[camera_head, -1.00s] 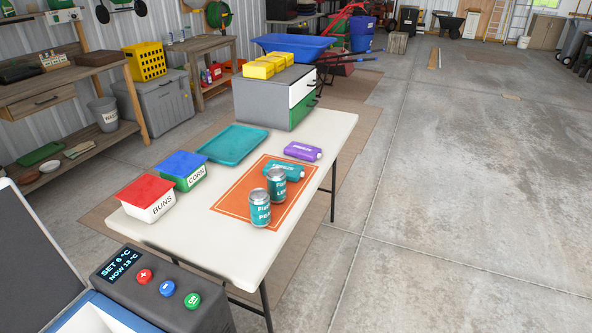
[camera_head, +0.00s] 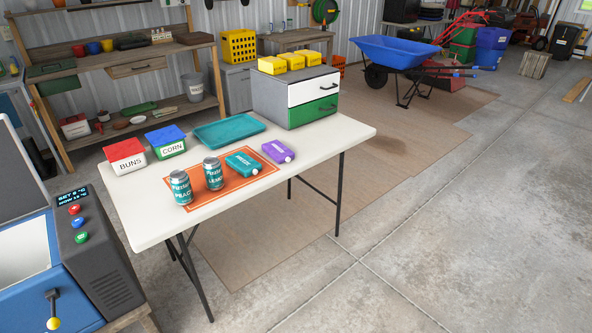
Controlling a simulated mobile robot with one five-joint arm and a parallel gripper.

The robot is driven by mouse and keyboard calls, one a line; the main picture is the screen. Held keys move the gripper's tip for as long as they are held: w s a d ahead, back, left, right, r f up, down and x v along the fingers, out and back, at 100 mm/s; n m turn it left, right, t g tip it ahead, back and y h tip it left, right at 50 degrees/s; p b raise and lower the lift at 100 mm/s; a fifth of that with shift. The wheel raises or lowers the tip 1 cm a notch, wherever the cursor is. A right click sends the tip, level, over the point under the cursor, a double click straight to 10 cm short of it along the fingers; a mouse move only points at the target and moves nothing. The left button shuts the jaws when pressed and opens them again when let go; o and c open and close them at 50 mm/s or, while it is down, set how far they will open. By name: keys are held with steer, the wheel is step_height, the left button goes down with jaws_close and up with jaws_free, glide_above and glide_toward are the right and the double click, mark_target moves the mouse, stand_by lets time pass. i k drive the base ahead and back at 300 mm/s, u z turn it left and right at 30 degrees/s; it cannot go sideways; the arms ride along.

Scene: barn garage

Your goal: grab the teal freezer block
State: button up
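The teal freezer block (camera_head: 243,164) lies flat on the orange mat (camera_head: 212,196) on the white folding table (camera_head: 150,222). It has white lettering and a pale cap at its right end. A teal can (camera_head: 213,173) stands upright just to its left, and a second teal can (camera_head: 180,187) stands farther left. A purple freezer block (camera_head: 276,151) lies to its right, beyond the mat. My gripper is not in view.
A teal tray (camera_head: 229,131), a red-lidded BUNS box (camera_head: 125,157) and a blue-lidded CORN box (camera_head: 166,142) stand behind. A drawer unit (camera_head: 296,96) holds yellow boxes. A blue cooler (camera_head: 50,270) is at lower left. The floor right of the table (camera_head: 420,220) is clear.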

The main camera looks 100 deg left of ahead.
mark_target(246, 165)
steer(key=u, duration=0.05)
steer(key=i, duration=0.9)
steer(key=u, duration=4.8)
steer(key=i, duration=1.05)
